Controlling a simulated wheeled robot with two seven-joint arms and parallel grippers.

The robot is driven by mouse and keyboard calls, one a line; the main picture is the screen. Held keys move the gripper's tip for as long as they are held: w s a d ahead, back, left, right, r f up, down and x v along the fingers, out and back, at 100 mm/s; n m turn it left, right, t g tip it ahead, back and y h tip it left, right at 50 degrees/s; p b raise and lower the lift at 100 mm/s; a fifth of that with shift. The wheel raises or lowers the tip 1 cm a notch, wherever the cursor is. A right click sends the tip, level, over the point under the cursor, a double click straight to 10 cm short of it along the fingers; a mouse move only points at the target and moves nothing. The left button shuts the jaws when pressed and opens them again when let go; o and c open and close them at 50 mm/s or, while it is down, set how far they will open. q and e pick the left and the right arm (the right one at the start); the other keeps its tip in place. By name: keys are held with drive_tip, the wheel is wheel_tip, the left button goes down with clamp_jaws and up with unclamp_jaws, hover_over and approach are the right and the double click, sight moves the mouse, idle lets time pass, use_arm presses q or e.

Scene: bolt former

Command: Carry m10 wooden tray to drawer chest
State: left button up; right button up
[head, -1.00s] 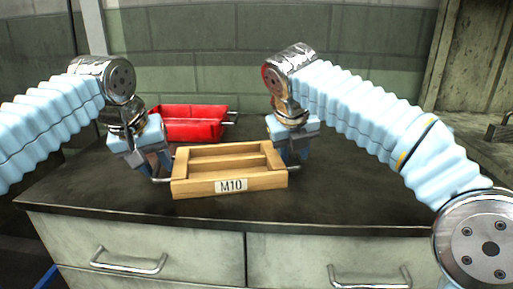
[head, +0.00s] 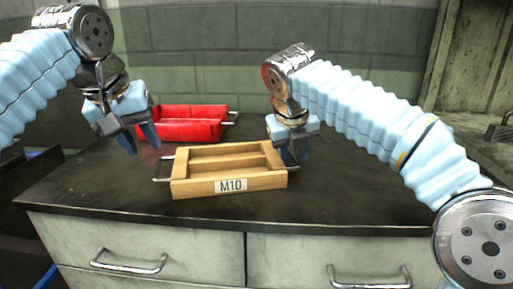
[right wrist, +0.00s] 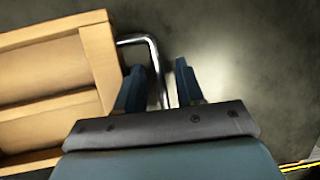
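The M10 wooden tray (head: 229,185) rests level on the dark top of the drawer chest (head: 345,205), near its front edge. It has a metal handle at each end and looks empty. My left gripper (head: 143,147) is open and empty, above and left of the tray's left handle (head: 160,168), clear of it. My right gripper (head: 294,157) is at the tray's right end. In the right wrist view its fingers (right wrist: 157,75) stand apart on either side of the right handle (right wrist: 158,60), with small gaps visible.
A red bin (head: 190,129) with a metal handle stands behind the tray, close to the back wall. The chest top to the right of the tray is clear. A padlock-like metal object (head: 499,128) lies at the far right.

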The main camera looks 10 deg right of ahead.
drive_tip(key=v, duration=1.2)
drive_tip(key=shift+s+a+f, duration=0.1)
drive_tip(key=shift+s+a, duration=0.05)
